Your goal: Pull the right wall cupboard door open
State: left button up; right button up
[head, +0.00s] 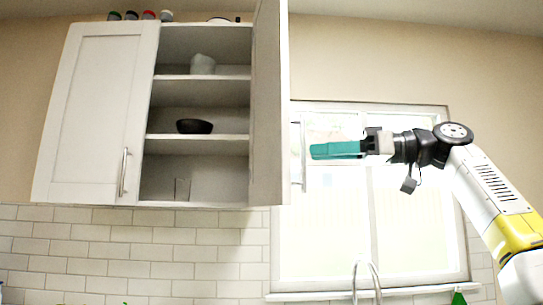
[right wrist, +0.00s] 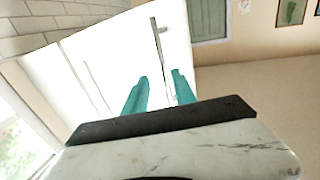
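The right wall cupboard door (head: 268,105) is swung open and shows nearly edge-on in the head view. In the right wrist view a white door face (right wrist: 120,55) carries a metal bar handle (right wrist: 161,42). My right gripper (head: 313,151) has teal fingers and points left, just right of the open door. My left gripper is not in view.
The left cupboard door (head: 95,115) is closed. The open shelves hold a dark bowl (head: 194,126), a pale cup (head: 203,64) and a glass (head: 182,189). Small jars (head: 148,15) stand on top.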

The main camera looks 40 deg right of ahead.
jog(key=v, duration=0.4)
jog(key=shift+s+d, duration=0.15)
dwell(0.4)
